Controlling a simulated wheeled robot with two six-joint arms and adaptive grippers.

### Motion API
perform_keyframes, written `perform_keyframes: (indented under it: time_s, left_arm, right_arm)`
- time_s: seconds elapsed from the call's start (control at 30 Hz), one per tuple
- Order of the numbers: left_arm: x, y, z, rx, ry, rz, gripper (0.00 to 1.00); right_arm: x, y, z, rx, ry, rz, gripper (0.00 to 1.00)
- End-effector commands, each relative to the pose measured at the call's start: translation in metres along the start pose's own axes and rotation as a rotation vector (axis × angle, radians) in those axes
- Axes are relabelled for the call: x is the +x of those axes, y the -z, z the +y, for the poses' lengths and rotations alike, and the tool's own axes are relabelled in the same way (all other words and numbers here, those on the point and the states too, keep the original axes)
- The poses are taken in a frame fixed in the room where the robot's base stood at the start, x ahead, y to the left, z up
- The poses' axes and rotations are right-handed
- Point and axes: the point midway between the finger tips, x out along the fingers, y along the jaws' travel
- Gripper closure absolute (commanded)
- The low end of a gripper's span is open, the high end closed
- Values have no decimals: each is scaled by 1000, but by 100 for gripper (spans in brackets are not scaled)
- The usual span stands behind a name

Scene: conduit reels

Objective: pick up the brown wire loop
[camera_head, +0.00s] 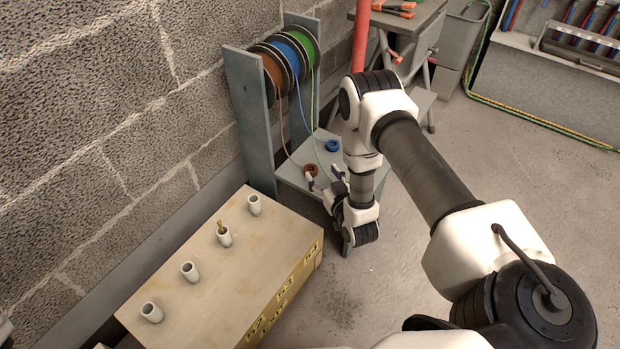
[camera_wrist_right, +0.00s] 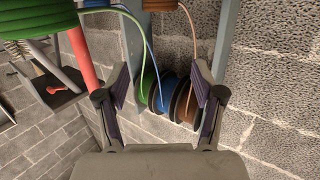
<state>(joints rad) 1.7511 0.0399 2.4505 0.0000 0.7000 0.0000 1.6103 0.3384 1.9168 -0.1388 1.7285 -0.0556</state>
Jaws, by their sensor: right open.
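The brown wire loop (camera_head: 310,170) is a small coil lying on the low shelf of the reel stand, and a brown wire runs from it up to the brown reel (camera_head: 272,72). My right gripper (camera_head: 324,179) is close beside the loop, at its lower right in the head view, open and empty. In the right wrist view the brown loop (camera_wrist_right: 159,5) is cut off by the top edge, beyond the open fingers (camera_wrist_right: 161,75). I cannot tell the exact gap between fingers and loop.
A blue wire loop (camera_head: 332,145) lies on the shelf (camera_head: 292,176) behind the brown one; a green loop (camera_wrist_right: 25,20) shows in the right wrist view. The stand's upright (camera_head: 248,120) is left of the loop. A box with white tubes (camera_head: 275,232) stands in front.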

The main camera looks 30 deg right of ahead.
Motion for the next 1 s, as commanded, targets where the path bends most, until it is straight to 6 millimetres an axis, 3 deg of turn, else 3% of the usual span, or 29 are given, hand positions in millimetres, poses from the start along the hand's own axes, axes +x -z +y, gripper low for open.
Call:
perform_keyframes:
  time_s: [0.03,0.17,0.27,0.6,0.87,1.0]
  left_arm:
    - [15,0,0,0,0,0,60]
    - [32,0,0,0,0,-1,60]
    - [35,0,0,0,0,-1,60]
    - [60,0,0,0,0,-1,60]
    - [59,0,0,-1,0,0,60]
    - [59,0,0,-1,0,0,60]
  right_arm:
    - [3,-23,-1,-2,2,-2,32]
    - [7,-54,-1,-1,2,-3,32]
    - [26,-46,0,0,1,3,32]
    - [75,-47,-1,0,1,1,32]
    - [81,-44,-1,0,1,-3,32]
    - [81,-44,-1,0,1,-4,78]
